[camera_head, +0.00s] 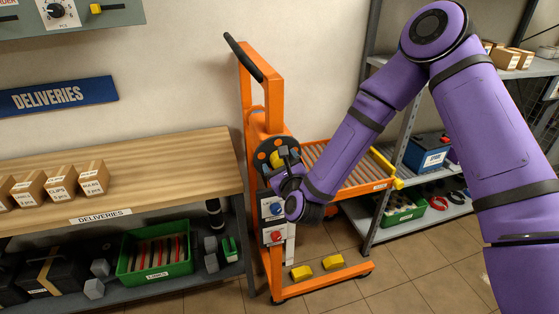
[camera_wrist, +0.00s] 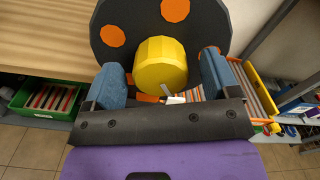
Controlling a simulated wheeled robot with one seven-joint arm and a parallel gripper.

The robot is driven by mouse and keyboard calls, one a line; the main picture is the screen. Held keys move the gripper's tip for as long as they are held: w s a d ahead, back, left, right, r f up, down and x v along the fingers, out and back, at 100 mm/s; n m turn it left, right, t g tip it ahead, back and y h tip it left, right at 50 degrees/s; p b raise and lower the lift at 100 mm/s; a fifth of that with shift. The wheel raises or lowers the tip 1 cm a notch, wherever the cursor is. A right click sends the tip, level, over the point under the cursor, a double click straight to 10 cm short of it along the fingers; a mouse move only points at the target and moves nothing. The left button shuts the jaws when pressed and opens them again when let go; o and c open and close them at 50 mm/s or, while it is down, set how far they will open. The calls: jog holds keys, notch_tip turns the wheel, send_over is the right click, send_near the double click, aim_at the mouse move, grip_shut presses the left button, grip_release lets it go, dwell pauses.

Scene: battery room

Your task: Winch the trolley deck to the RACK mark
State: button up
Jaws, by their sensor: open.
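The orange trolley (camera_head: 247,108) stands between the bench and the rack. Its roller deck (camera_head: 340,165) extends right toward the rack shelf. The winch wheel (camera_head: 266,153), dark with orange spots, is on the mast; it fills the top of the wrist view (camera_wrist: 134,18). Its yellow knob (camera_wrist: 160,62) lies between the two blue-grey fingers of my gripper (camera_wrist: 164,78). The fingers are open, one on each side of the knob; I cannot tell if either touches it. A panel with a blue knob (camera_head: 277,208) and a red knob (camera_head: 276,237) is below. I cannot make out the RACK mark.
A wooden DELIVERIES bench (camera_head: 150,165) with small boxes (camera_head: 93,178) stands left. Below it is a green bin (camera_head: 155,252). The metal rack (camera_head: 399,150) on the right holds a blue battery (camera_head: 427,153). Yellow blocks (camera_head: 301,272) are at the trolley's base.

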jog(key=shift+x, duration=0.95)
jog(key=c, duration=0.9)
jog(key=shift+n, duration=0.3)
